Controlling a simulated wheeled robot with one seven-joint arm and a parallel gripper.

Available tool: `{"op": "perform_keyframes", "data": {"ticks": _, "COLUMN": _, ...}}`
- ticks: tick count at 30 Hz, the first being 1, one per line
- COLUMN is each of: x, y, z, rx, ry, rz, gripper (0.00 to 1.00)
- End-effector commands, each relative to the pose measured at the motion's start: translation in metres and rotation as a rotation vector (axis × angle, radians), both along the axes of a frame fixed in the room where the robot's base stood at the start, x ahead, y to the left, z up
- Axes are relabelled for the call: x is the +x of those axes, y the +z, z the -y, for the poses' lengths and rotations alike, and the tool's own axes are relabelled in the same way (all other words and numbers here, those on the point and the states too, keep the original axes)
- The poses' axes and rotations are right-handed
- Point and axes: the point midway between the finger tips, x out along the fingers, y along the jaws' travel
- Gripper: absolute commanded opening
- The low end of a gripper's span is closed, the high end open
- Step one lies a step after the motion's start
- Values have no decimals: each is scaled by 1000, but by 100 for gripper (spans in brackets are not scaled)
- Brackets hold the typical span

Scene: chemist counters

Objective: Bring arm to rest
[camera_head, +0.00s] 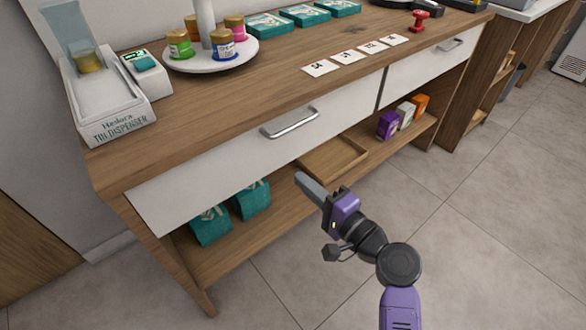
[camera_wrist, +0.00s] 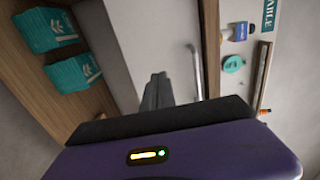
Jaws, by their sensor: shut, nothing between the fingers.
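My gripper (camera_head: 309,186) is shut and empty. In the head view it is held in front of the wooden counter (camera_head: 236,88), pointing up and left toward the counter's front, below the left drawer's handle (camera_head: 290,122). My purple and dark arm reaches up from the bottom edge. In the wrist view the shut fingers (camera_wrist: 157,90) show in the middle, with the drawer front and its handle (camera_wrist: 196,72) beyond them. I cannot tell the exact gap between the fingertips and the counter.
The lower shelf holds teal bags (camera_head: 210,226), a wooden tray (camera_head: 333,157) and small boxes (camera_head: 388,124). A dispenser (camera_head: 107,107), a round white stand (camera_head: 210,58) and several cards (camera_head: 320,68) are on top. The tiled floor (camera_head: 480,240) to the right is clear.

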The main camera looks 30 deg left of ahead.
Motion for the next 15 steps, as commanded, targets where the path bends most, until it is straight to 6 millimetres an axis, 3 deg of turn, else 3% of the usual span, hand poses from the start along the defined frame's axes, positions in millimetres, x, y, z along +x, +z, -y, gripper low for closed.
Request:
{"op": "perform_keyframes", "data": {"ticks": 6, "x": -10, "y": 0, "z": 28, "rx": 0, "ry": -2, "rz": 0, "gripper": 0}}
{"op": "perform_keyframes", "data": {"ticks": 15, "x": -13, "y": 0, "z": 35, "rx": 0, "ry": 0, "rz": 1, "gripper": 0}}
